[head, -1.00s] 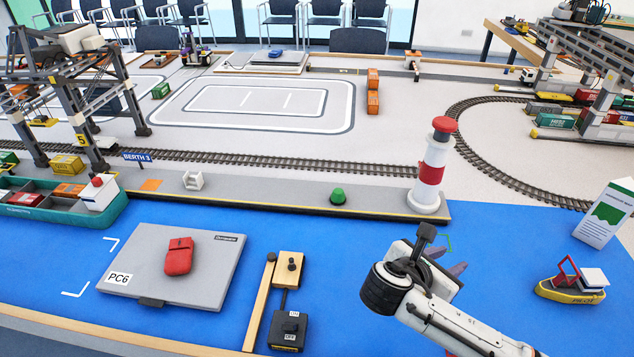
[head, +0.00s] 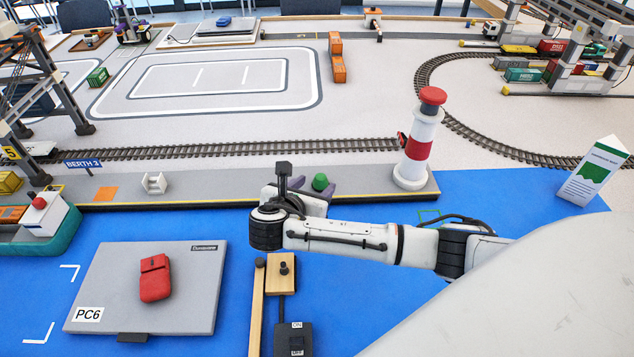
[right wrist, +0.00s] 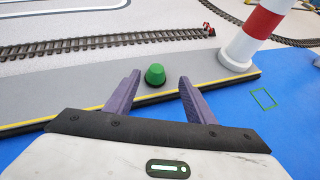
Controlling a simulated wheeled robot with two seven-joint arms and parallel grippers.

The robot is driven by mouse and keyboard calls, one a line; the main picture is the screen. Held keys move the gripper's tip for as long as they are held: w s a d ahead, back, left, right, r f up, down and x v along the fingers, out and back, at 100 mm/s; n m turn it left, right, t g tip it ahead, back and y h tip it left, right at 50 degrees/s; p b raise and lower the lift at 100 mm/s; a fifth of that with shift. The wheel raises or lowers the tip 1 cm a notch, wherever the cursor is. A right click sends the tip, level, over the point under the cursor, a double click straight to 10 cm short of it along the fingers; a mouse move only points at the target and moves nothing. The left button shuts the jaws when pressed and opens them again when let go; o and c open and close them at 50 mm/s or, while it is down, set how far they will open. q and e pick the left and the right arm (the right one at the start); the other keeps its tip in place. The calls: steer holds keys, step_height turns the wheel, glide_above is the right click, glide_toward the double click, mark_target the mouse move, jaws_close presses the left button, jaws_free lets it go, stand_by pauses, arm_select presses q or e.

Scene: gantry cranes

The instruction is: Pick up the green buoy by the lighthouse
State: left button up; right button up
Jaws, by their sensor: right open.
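The green buoy (head: 320,182) stands on the grey quay strip, left of the red and white lighthouse (head: 417,150). My right gripper (head: 312,186) is open at the quay's front edge, with the buoy just beyond its fingers in the head view. In the right wrist view, the purple fingers (right wrist: 157,92) are spread, and the buoy (right wrist: 155,75) shows between and slightly ahead of their tips, apparently untouched. The lighthouse (right wrist: 255,35) is to the right of the fingers there. My left gripper is not in view.
Railway track (head: 230,150) runs behind the quay (head: 220,181). A small white chair-like piece (head: 154,183) stands on the quay to the left.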

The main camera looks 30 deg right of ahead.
mark_target(320, 177)
steer(key=shift+w+x, duration=0.15)
steer(key=shift+x, duration=1.2)
steer(key=shift+w+x, duration=0.15)
steer(key=shift+x, duration=1.2)
steer(key=shift+a+r, duration=0.1)
steer(key=shift+r, duration=0.05)
steer(key=c, duration=1.2)
